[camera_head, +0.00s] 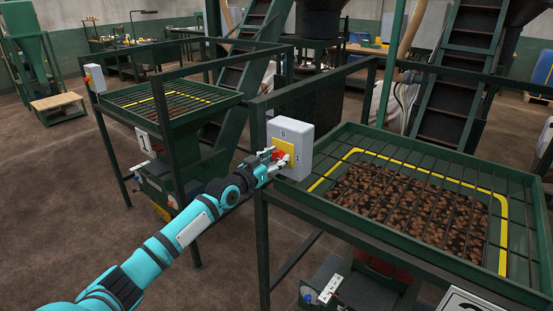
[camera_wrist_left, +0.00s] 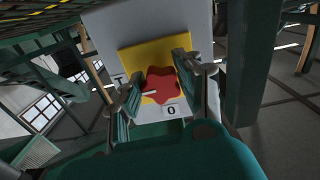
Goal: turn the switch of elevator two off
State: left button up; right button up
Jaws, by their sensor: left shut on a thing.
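The grey switch box (camera_head: 301,133) with a yellow plate (camera_head: 290,147) is fixed to the near green frame corner, beside the hopper whose sign is partly cut off at the bottom right. Its red knob (camera_head: 279,155) sits on the plate; a 0 mark shows above it. In the left wrist view the red knob (camera_wrist_left: 160,85) is between the two fingers, over the yellow plate (camera_wrist_left: 132,58). My left gripper (camera_head: 277,158) is shut on the knob, one finger on each side. The knob's exact pointing direction is hard to tell. My right gripper is not in view.
A second switch box (camera_head: 95,77) is on the farther frame at left, by the sign marked 1 (camera_head: 144,141). The grated hopper (camera_head: 410,205) lies right of the near switch. A green post (camera_head: 262,235) stands below it. Open floor lies at the left.

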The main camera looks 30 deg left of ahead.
pick_arm(q)
jog(key=n, duration=0.4)
jog(key=shift+d+n, duration=0.1)
jog(key=shift+n, duration=0.2)
jog(key=n, duration=0.4)
jog(key=shift+r+p, duration=0.1)
jog(key=shift+p, duration=0.3)
jog(key=n+p, duration=0.1)
jog(key=n, duration=0.4)
jog(key=shift+r+n, duration=0.1)
jog(key=shift+n, duration=0.3)
jog(key=shift+n+p, duration=0.7)
jog(key=shift+n, duration=0.8)
jog(key=shift+d, duration=0.1)
jog(key=o, duration=1.2)
jog(key=shift+s, duration=0.15)
